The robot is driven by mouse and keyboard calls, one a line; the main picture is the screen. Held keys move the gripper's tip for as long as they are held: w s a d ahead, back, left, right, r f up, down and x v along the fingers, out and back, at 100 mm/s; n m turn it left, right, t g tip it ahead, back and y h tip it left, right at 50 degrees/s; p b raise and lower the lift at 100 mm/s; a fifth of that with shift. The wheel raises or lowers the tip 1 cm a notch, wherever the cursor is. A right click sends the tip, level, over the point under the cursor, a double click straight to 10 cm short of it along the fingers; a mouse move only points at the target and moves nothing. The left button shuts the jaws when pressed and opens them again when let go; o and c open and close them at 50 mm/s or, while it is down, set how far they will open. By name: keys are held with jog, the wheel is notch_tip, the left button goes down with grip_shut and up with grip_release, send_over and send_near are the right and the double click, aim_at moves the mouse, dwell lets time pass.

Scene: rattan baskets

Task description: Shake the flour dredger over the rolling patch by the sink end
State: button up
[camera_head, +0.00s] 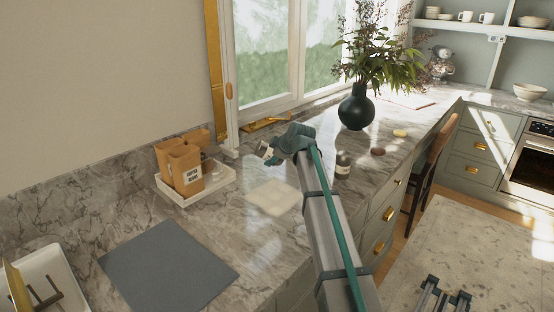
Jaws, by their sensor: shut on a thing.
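My gripper (276,151) is shut on a small silvery shaker, the flour dredger (264,151), held tilted above the marble counter. Its far side and any lid detail are hidden or too small to tell. A pale, square, flour-coloured patch (272,198) lies on the counter below and in front of the gripper. A flat grey mat (168,265) lies at the near left of the counter. No sink is clearly visible, so I cannot tell which of the two is by the sink end.
A white tray (200,193) with brown bags (184,168) stands left of the gripper. A white dish tray (42,268) is at far left. A small jar (343,162), dark vase (357,108) and small round items (378,151) stand right. Counter around the pale patch is clear.

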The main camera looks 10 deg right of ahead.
jog(key=shift+w+a, duration=0.7)
jog(key=shift+w, duration=0.1)
jog(key=s+a, duration=1.1)
jog(key=a, duration=0.2)
jog(key=shift+s+p, duration=0.25)
jog(key=shift+p, duration=0.2)
jog(key=shift+r+p, duration=1.25)
jog(key=shift+r, duration=1.3)
